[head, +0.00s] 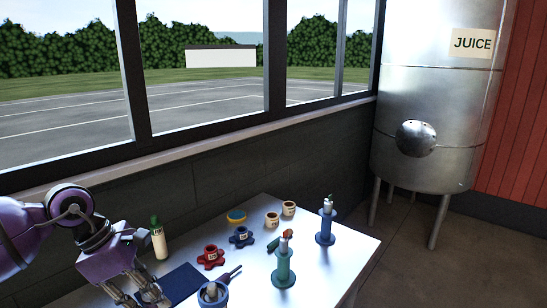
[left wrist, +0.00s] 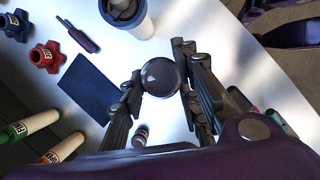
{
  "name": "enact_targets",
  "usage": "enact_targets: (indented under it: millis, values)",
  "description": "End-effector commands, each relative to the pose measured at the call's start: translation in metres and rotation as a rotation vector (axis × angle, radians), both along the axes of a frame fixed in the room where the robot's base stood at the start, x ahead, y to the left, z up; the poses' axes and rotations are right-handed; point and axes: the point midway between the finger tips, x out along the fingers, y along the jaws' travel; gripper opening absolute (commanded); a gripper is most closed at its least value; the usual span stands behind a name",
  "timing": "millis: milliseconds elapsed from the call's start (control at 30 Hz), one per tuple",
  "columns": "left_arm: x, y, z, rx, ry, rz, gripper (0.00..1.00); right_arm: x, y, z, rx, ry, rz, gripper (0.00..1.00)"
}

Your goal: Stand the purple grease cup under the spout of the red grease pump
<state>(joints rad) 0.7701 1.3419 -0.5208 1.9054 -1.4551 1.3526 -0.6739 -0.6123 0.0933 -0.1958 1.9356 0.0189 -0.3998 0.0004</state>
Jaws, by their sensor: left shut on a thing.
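My left gripper (head: 141,298) reaches in at the lower left of the head view, by the table's near left part. In the left wrist view its fingers (left wrist: 160,80) are closed around a dark round thing (left wrist: 161,77), seen from its end; I cannot tell for sure that it is the purple grease cup. A green pump-like stand (head: 284,268) and a blue one (head: 326,224) stand upright on the right part of the white table (head: 333,258). I make out no red pump with a spout. My right gripper is not in view.
A navy mat (head: 184,281) lies beside my left gripper, with a blue-and-white pot (head: 213,295) nearby. A green-capped bottle (head: 158,240), a red lobed piece (head: 211,257), a blue lobed piece (head: 242,237) and two tan pots (head: 272,220) stand farther back. The table's right end is mostly clear.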

Motion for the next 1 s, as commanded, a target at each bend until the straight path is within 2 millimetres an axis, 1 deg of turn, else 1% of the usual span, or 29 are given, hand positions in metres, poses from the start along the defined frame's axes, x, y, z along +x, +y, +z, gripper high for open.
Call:
enact_targets:
  millis: [33, 267, 367, 400, 600, 700, 833, 1000]
  values:
    - [-0.002, -0.008, -0.004, -0.002, 0.001, -0.094, 0.0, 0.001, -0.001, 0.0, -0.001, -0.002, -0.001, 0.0]
    - [-0.02, -0.038, -0.02, -0.002, -0.001, -0.581, 0.0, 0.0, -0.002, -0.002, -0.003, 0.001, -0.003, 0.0]
    - [-0.03, -0.051, -0.025, -0.001, -0.001, -0.827, 0.0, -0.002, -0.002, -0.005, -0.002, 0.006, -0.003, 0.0]
    - [-0.034, -0.057, -0.028, -0.001, -0.001, -0.935, 0.0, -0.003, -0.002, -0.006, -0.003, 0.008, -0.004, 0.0]
    - [-0.055, -0.077, -0.035, 0.001, 0.0, -1.448, 0.0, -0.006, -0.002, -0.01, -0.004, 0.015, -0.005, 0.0]
    - [-0.062, -0.082, -0.037, 0.002, -0.001, -1.633, 0.0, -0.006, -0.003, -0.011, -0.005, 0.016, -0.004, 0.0]
    - [-0.068, -0.085, -0.038, 0.001, -0.001, -1.774, 0.0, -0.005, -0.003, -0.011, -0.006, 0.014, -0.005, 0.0]
    - [-0.07, -0.087, -0.039, -0.003, -0.004, -1.823, 0.0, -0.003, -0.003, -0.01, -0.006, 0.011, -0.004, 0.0]
